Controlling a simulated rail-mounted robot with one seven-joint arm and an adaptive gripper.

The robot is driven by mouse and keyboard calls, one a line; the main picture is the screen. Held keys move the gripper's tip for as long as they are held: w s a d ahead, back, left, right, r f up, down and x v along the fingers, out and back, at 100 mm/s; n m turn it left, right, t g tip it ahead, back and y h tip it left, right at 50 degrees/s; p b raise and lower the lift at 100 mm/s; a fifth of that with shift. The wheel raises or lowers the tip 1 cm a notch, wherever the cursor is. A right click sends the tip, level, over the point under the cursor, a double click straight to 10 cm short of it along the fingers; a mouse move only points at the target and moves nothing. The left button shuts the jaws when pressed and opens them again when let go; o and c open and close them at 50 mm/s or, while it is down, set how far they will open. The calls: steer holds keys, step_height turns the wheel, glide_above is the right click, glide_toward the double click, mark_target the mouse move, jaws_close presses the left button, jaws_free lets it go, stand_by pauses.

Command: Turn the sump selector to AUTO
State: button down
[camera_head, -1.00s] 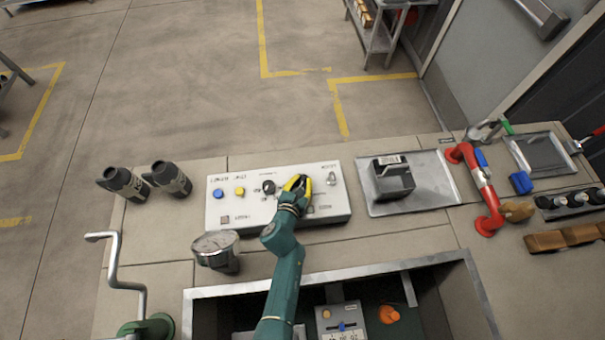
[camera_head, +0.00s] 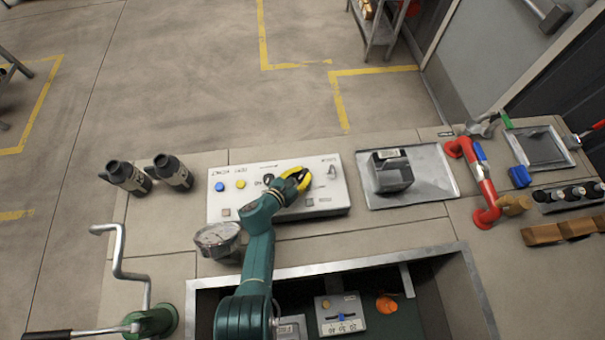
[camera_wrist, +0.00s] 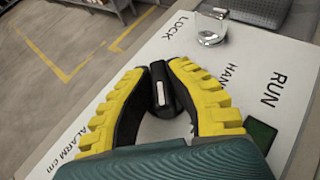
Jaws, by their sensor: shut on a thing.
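The control panel (camera_head: 320,200) is a white sloped box on the bench. My gripper (camera_head: 298,180) is over its right half, with yellow ribbed fingers. In the wrist view my gripper (camera_wrist: 160,95) is shut on a black selector knob (camera_wrist: 160,90) with a pale line along its bar. The fingers close from both sides of the bar. Lettering around it reads "RUN", part of "HAN", "LOCK" and "ALARM cm". The AUTO mark cannot be made out. In the head view the gripper hides the held knob.
A blue button (camera_head: 220,187) and a yellow button (camera_head: 241,184) sit on the panel's left. A metal lock part (camera_wrist: 210,30) is beside "LOCK". An open recess lies in front.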

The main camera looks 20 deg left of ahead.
mark_target(303, 174)
steer(key=shift+f, duration=0.1)
steer(key=c, duration=1)
jaws_free()
steer(key=shift+d, duration=0.1)
step_height(303, 174, up, 10)
steer(key=shift+r, duration=0.1)
